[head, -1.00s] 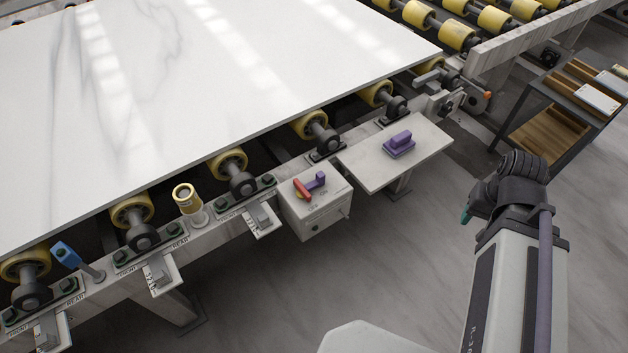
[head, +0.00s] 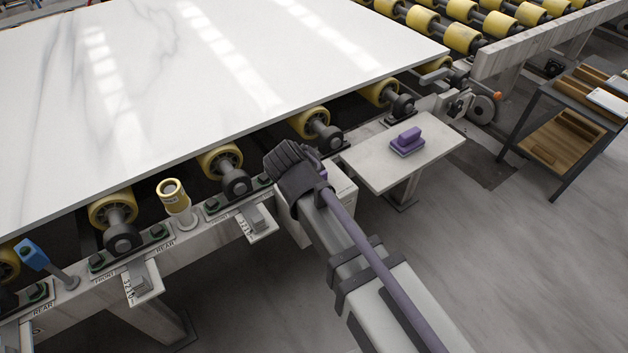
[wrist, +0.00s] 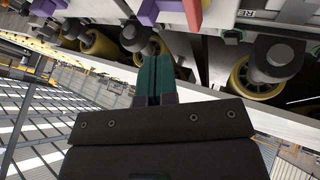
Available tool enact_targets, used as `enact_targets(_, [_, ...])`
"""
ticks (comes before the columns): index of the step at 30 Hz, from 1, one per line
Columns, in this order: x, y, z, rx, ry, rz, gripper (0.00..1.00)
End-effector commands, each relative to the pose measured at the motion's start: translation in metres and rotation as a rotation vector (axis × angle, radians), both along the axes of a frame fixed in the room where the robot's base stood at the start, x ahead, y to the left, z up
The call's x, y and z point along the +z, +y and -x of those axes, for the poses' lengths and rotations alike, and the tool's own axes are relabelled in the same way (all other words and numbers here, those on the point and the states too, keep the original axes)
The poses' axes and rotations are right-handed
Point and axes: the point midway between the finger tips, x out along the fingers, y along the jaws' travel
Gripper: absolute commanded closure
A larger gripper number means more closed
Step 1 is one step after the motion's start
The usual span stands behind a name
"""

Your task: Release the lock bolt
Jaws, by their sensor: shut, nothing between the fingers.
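My gripper's teal fingers (wrist: 154,62) are shut together and empty in the wrist view. In that view a purple handle (wrist: 148,12) and a red handle (wrist: 192,12) show at the top edge, just beyond the fingertips; I cannot tell whether they touch. In the head view my wrist covers the fingertips and most of the pale switch box (head: 343,192) that carries these handles. A grey metal bar with a bracket (head: 436,76) is at the frame's far right end. I cannot tell for sure which part is the lock bolt.
A white stone slab (head: 210,70) lies on yellow rollers close behind my gripper. A small side table (head: 375,165) with a purple block (head: 407,140) is to the right. A yellow cylinder (head: 172,195) and a blue lever (head: 35,254) stand along the rail.

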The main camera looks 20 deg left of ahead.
Motion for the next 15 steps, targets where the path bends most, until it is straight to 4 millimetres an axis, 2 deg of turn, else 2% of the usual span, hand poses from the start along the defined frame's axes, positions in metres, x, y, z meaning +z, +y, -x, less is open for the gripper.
enact_targets(9, [-0.002, -0.001, 0.000, -0.005, 0.004, -0.005, 1.00])
enact_targets(15, [-0.022, 0.001, -0.012, -0.006, 0.005, -0.005, 1.00])
